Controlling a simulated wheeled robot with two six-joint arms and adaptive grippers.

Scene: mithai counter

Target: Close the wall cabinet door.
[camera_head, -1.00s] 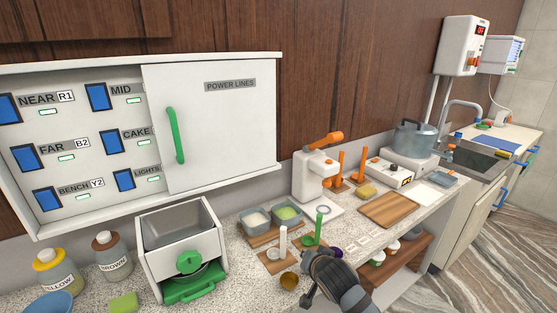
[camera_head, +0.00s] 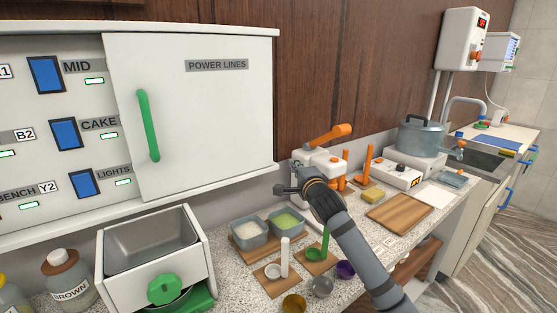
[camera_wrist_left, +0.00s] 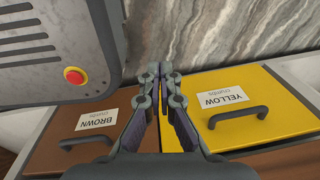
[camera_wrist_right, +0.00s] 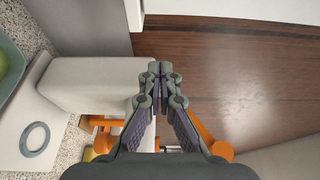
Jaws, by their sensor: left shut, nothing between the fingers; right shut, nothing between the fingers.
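The wall cabinet (camera_head: 60,28) hangs at the left in the head view. Its white door panel (camera_head: 210,120), labelled POWER LINES, covers the right part, with a green upright handle (camera_head: 148,125) near its left edge. Left of the door the cabinet is open and shows blue switches. My right gripper (camera_head: 279,190) is shut and empty, just beyond the cabinet's lower right corner, in front of the white and orange machine. It also shows shut in the right wrist view (camera_wrist_right: 158,70). My left gripper (camera_wrist_left: 157,72) is shut and empty above drawer fronts, outside the head view.
Grey tubs (camera_head: 249,236), a white and orange machine (camera_head: 317,162) and a cutting board (camera_head: 399,213) sit on the counter. Bare wood wall lies right of the cabinet.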

